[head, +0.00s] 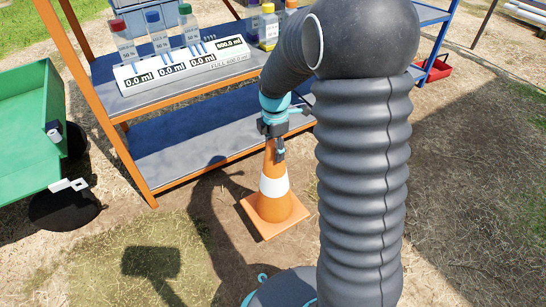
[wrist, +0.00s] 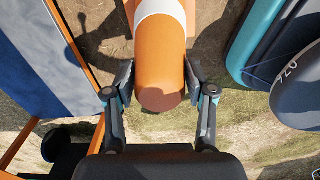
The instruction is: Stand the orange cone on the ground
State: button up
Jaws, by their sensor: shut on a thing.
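The orange cone (head: 274,206) with a white band is in the middle of the head view, upright, its square base at or near the dry ground. I cannot tell for sure whether the base touches the ground. My gripper (head: 276,142) is at the cone's top, shut on it. In the wrist view the cone (wrist: 162,65) lies between the two fingers of my gripper (wrist: 160,90), its rounded tip toward the palm. Most of the base is hidden in the wrist view.
An orange-framed shelf (head: 190,148) stands just behind the cone, with bottles and a white readout board (head: 185,65) on top. A green cart (head: 30,130) is at the left. A red tray (head: 438,70) lies at the back right. Bare ground is free left of the cone.

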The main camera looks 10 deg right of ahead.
jog(key=w+f+b, duration=0.1)
jog(key=w+f, duration=0.4)
jog(key=f, duration=0.2)
jog(key=shift+w+d+f, duration=0.25)
jog(key=shift+w+d, duration=0.15)
jog(key=shift+d, duration=0.05)
jog(key=shift+f, duration=0.1)
jog(key=o, duration=1.2)
